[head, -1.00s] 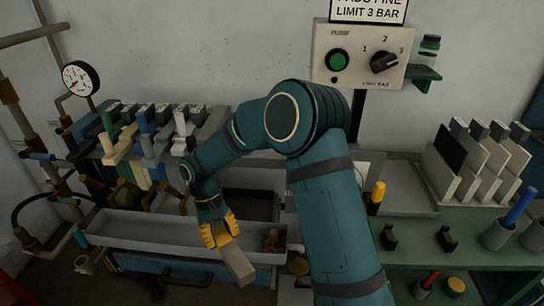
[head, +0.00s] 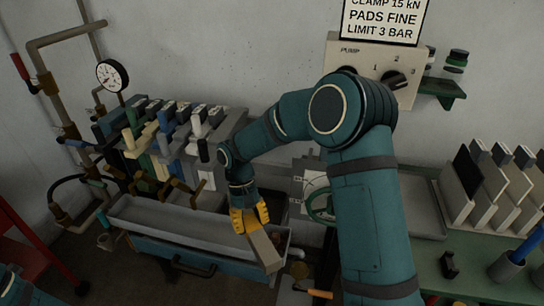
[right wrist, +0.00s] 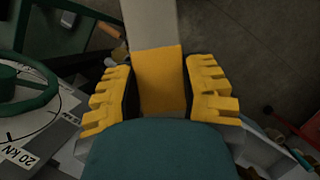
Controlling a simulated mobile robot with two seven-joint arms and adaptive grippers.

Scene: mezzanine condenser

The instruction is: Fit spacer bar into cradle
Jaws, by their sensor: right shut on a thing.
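My right gripper (head: 249,217) is shut on the pale grey spacer bar (head: 264,250). The bar juts out below the fingers, tilted down to the right in the head view, over the right end of the grey trough. In the right wrist view the bar (right wrist: 152,25) extends away from between the yellow fingers of the gripper (right wrist: 160,90), with a yellow section between them. I cannot single out the cradle in these frames. My left gripper is not in view.
A long grey trough (head: 150,234) lies below a rack of coloured plates (head: 160,140). A green handwheel (head: 318,205) stands just right of my gripper, partly behind my arm. A pump panel (head: 372,68) is on the wall. Pipes and a gauge (head: 112,76) are at left.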

